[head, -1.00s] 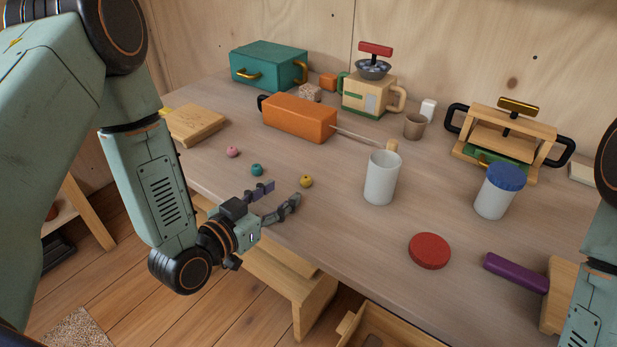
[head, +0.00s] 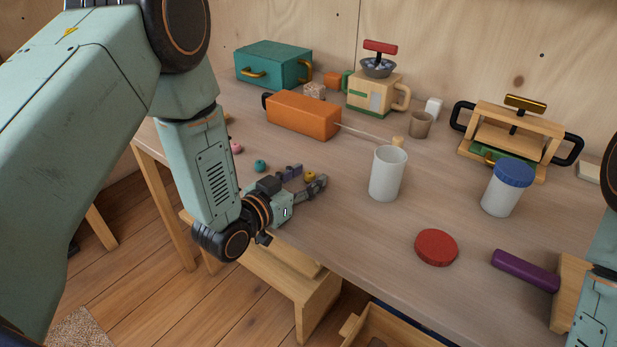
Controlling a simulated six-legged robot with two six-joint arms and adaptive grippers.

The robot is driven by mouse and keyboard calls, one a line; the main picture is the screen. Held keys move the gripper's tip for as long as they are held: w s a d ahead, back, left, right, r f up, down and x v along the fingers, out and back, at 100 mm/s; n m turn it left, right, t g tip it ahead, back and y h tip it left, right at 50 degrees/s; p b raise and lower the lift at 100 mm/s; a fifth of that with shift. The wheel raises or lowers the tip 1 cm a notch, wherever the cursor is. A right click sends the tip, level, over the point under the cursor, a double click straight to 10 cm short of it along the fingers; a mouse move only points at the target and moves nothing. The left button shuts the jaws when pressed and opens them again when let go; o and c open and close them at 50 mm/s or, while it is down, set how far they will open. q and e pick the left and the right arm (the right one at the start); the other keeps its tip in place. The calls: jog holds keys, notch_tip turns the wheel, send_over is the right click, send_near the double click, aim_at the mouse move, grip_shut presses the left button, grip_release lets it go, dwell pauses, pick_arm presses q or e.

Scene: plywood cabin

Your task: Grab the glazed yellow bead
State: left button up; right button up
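The glazed yellow bead (head: 310,176) is on the table near its left front part. My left gripper (head: 307,178) is open, with one dark finger to the left of the bead and the other to its right. The bead shows between the fingertips, its lower part partly covered. I cannot tell whether either finger touches it. My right gripper is not in view; only part of the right arm shows at the right edge.
A teal bead (head: 260,166) and a pink bead (head: 237,149) lie left of the gripper. A white cup (head: 388,175) stands to the right, and an orange block (head: 302,116) lies behind. A red disc (head: 436,247) lies nearer the front edge.

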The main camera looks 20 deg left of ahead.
pick_arm(q)
jog(key=shift+d, duration=0.2)
jog(key=shift+c, duration=1.4)
jog(key=c, duration=0.5)
jog(key=shift+r, duration=0.1)
jog(key=shift+c, duration=0.2)
